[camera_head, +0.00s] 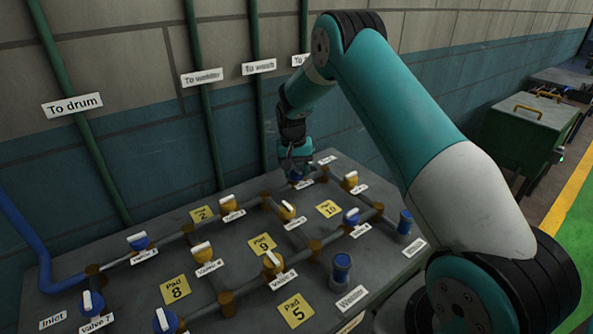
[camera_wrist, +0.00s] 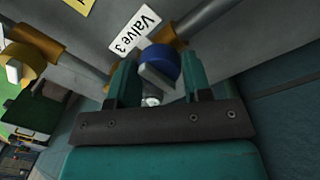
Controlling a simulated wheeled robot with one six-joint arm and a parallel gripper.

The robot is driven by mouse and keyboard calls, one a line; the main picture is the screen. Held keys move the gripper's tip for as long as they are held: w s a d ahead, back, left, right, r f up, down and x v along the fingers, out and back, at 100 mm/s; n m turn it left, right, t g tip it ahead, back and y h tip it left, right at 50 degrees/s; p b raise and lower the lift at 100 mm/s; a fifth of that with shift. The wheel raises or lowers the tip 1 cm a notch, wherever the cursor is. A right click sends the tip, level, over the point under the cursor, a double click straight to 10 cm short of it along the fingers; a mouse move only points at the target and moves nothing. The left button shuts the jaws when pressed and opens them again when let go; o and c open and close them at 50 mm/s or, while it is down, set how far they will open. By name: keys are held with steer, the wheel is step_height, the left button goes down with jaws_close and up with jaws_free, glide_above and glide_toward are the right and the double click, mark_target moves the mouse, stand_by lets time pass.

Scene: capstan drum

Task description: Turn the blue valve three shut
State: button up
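The blue valve three (camera_wrist: 161,62) has a round blue body and a white lever (camera_wrist: 157,76), and its "Valve 3" label (camera_wrist: 134,33) lies beside it. In the wrist view my gripper (camera_wrist: 157,80) is open, with one green finger on each side of the lever. Gaps show between the fingers and the lever, so it is not clamped. In the head view my gripper (camera_head: 297,158) is over valve three (camera_head: 295,174) at the far side of the bench, hiding most of it.
A yellow valve (camera_wrist: 22,62) stands close by in the wrist view. The bench (camera_head: 218,262) carries pipes, several blue and yellow valves, yellow pad plates and two blue-topped posts (camera_head: 341,266) (camera_head: 405,222). The wall (camera_head: 150,140) with vertical green pipes rises behind it.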

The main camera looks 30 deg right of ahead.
mark_target(292, 172)
steer(key=o, duration=0.4)
steer(key=shift+c, duration=0.2)
steer(key=shift+r, duration=0.15)
step_height(292, 172, up, 17)
steer(key=a+b, duration=0.1)
steer(key=b, duration=0.1)
steer(key=shift+w, duration=0.3)
steer(key=s+a+r+n+t+y, duration=0.1)
steer(key=s+a+r+n, duration=0.2)
steer(key=s+a, duration=0.35)
steer(key=s+a+r+n, duration=0.2)
steer(key=s+a+n, duration=0.2)
steer(key=s+a, duration=0.3)
steer(key=s+a+f+n+y, duration=0.1)
steer(key=s+a+n+y, duration=0.1)
steer(key=s+a, duration=0.4)
steer(key=s+a+n+y, duration=0.1)
steer(key=s+a+n, duration=0.3)
steer(key=s, duration=1.3)
steer(key=shift+s+a+f+n+g+y, duration=0.2)
steer(key=shift+a+f+n+g+y, duration=0.15)
steer(key=shift+a, duration=0.55)
